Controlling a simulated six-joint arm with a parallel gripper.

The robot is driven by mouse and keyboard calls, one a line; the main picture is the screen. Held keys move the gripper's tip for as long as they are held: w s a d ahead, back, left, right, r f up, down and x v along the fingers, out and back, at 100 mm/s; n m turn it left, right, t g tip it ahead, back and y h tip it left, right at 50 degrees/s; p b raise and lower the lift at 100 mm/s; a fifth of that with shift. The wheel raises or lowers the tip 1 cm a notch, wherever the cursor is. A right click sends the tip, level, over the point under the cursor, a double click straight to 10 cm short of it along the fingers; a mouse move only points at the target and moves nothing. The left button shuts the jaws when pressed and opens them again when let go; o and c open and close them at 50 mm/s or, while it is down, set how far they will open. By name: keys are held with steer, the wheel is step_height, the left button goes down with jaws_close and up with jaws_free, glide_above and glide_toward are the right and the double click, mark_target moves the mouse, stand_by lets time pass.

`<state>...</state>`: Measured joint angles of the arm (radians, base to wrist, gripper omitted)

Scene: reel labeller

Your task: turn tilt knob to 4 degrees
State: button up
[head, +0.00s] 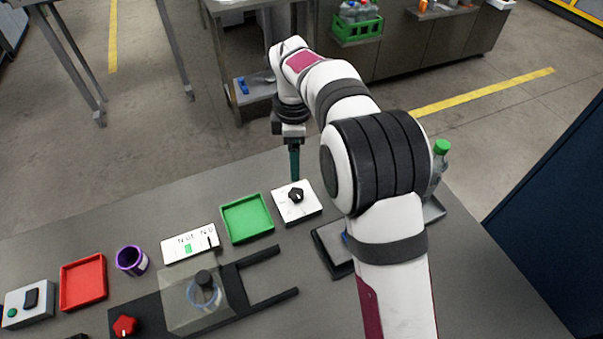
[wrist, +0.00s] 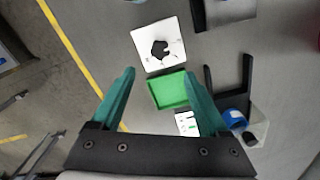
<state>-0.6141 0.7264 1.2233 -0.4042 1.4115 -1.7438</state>
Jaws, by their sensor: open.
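A black knob (head: 296,195) sits on a square white plate (head: 312,207) on the grey bench; I take it for the tilt knob. Small marks surround it, too small to read. In the wrist view the black knob (wrist: 160,51) and white plate (wrist: 142,37) lie beyond the fingertips, near the top centre. My gripper (head: 294,178) points down near the plate's far edge, apart from the knob as far as I can tell. Its green fingers are spread and empty in the wrist view (wrist: 160,74). The knob's setting cannot be read.
A green tray (head: 247,218) stands left of the plate. Further left are a white display panel (head: 178,247), a purple cup (head: 132,260) and a red tray (head: 83,282). A red knob (head: 124,325) is at the front left. A bottle (head: 440,165) stands right, behind my arm.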

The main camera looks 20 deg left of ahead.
mark_target(296, 192)
step_height(296, 192, down, 12)
steer(key=shift+r, duration=0.2)
jaws_close()
